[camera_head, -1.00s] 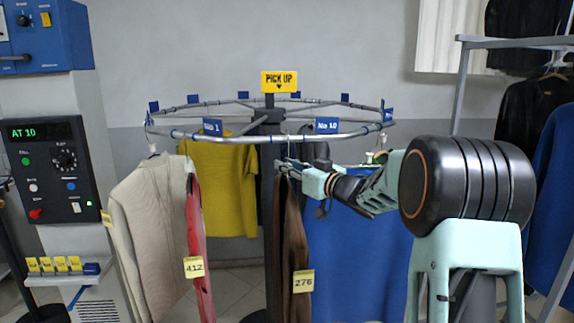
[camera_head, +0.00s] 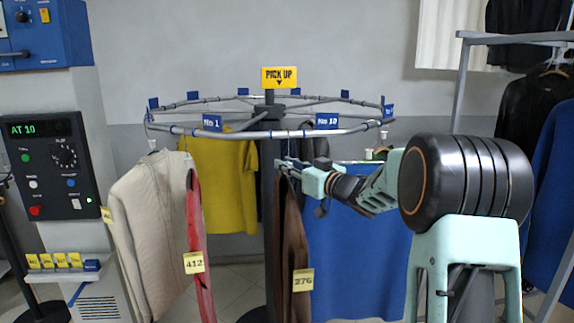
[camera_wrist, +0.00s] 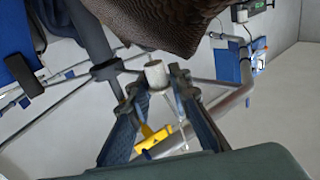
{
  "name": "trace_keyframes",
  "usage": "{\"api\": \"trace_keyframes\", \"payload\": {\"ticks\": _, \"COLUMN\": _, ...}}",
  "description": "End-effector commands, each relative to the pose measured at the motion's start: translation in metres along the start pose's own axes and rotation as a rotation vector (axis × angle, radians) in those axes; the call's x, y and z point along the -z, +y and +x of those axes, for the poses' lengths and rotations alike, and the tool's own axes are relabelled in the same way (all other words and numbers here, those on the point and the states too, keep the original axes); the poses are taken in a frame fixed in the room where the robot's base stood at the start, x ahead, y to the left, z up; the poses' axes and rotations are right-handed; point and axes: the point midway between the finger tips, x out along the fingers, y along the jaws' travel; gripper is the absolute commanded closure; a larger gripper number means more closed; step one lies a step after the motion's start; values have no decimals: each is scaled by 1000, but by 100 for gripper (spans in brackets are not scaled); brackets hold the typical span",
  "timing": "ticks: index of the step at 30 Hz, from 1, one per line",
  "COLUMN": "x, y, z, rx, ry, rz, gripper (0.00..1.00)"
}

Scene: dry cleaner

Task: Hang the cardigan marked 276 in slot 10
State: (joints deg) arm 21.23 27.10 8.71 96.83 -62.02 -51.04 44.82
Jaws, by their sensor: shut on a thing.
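My gripper (camera_head: 286,164) is shut on the hanger (camera_wrist: 156,75) of the brown cardigan (camera_head: 291,235). The cardigan hangs below the gripper with its yellow tag 276 (camera_head: 303,280) facing the head camera. In the wrist view the hanger's white collar sits between the fingers, and the dark knit (camera_wrist: 155,22) lies beyond them. The blue No 10 sign (camera_head: 327,121) is on the front of the round rail (camera_head: 250,135), up and right of the gripper. The hanger's hook is thin and near the front rail; I cannot tell whether it rests on it.
A cream garment (camera_head: 150,230) and a red one tagged 412 (camera_head: 194,263) hang at left. A yellow garment (camera_head: 222,185) hangs behind, and a blue one (camera_head: 355,250) at right. The control panel (camera_head: 45,165) reads AT 10. A clothes rack (camera_head: 510,40) stands at far right.

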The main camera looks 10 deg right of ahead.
Motion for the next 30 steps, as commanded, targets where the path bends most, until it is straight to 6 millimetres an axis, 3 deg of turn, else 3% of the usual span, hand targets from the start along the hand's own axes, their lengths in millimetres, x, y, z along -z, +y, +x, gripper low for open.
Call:
{"api": "trace_keyframes", "payload": {"ticks": 6, "x": 1, "y": 0, "z": 0, "rx": 1, "ry": 2, "rz": -1, "gripper": 100}}
{"api": "trace_keyframes", "payload": {"ticks": 7, "x": 1, "y": 0, "z": 0, "rx": 1, "ry": 2, "rz": -1, "gripper": 80}}
{"api": "trace_keyframes", "payload": {"ticks": 12, "x": 1, "y": 0, "z": 0, "rx": 0, "ry": 1, "rz": 0, "gripper": 61}}
{"api": "trace_keyframes", "payload": {"ticks": 23, "x": -1, "y": 1, "z": -5, "rx": -2, "ry": -2, "rz": 0, "gripper": 61}}
{"api": "trace_keyframes", "payload": {"ticks": 30, "x": 0, "y": 2, "z": -48, "rx": -4, "ry": -2, "rz": -1, "gripper": 61}}
